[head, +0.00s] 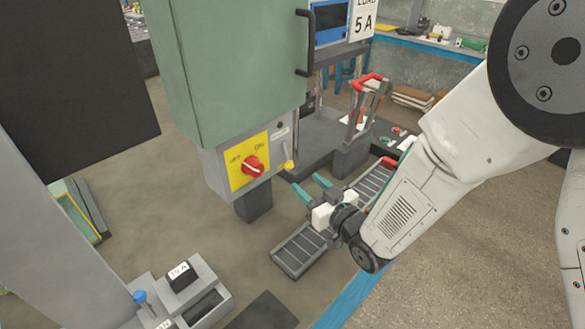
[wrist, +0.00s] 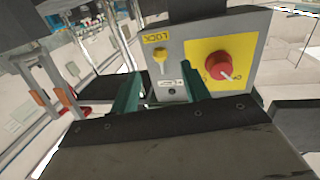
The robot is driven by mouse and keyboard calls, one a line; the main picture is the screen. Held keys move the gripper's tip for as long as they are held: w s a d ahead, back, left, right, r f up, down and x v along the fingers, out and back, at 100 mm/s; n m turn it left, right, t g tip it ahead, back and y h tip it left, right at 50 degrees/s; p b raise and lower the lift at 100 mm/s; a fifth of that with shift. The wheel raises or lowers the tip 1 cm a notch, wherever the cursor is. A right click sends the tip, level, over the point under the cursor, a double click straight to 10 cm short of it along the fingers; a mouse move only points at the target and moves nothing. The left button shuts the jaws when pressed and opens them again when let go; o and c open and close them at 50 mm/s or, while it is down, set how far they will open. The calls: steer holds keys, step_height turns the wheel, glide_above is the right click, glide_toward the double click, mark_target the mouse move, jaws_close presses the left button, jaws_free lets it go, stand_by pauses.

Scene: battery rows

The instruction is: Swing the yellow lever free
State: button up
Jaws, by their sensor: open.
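The yellow lever (head: 289,165) is a small piece on the right side of the grey switch box, and it shows in the wrist view (wrist: 160,56) below a yellow LOCK label (wrist: 155,38). My gripper (head: 313,187) is open and empty, with teal fingers, to the lower right of the lever in the head view. In the wrist view my gripper (wrist: 159,80) has one finger on each side of the lever in the picture. A gap to the lever seems to remain; contact cannot be seen.
A red rotary knob (head: 252,167) on a yellow plate is on the box's front. The green cabinet (head: 240,70) stands above it. A frame with a red handle (head: 367,80) stands behind my gripper. A grey block marked 15 A (head: 180,272) is at lower left.

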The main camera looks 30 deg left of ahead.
mark_target(292, 168)
steer(key=x, duration=0.7)
steer(key=shift+w+a+r, duration=0.25)
steer(key=shift+a, duration=0.1)
